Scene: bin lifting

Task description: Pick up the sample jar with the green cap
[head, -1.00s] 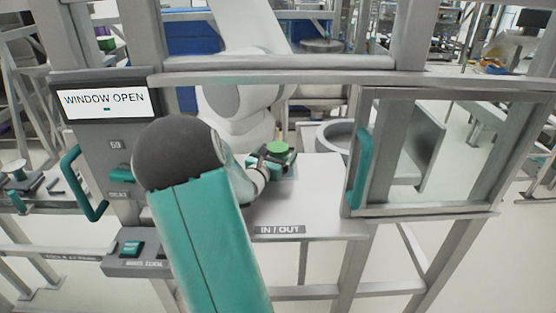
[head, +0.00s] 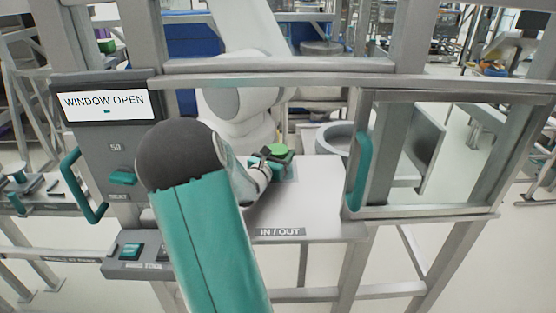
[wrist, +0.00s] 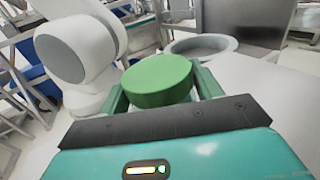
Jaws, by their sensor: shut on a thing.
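The sample jar shows as a round green cap (head: 278,149) on the grey shelf behind the window opening in the head view. In the wrist view the green cap (wrist: 158,80) fills the middle, just past the gripper's front edge. My gripper (head: 271,163) reaches through the opening from the front left. Its two green fingers stand on either side of the jar in the wrist view (wrist: 160,93), and it is shut on the jar. The jar's body is hidden below the cap and behind the gripper. I cannot tell whether the jar is clear of the shelf.
The IN / OUT shelf (head: 325,212) has free room to the right. A grey round bin (head: 338,139) stands behind it. The window frame with a teal handle (head: 362,170) is at right. A panel reading WINDOW OPEN (head: 104,100) is at left. A white machine arm (head: 240,100) stands behind.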

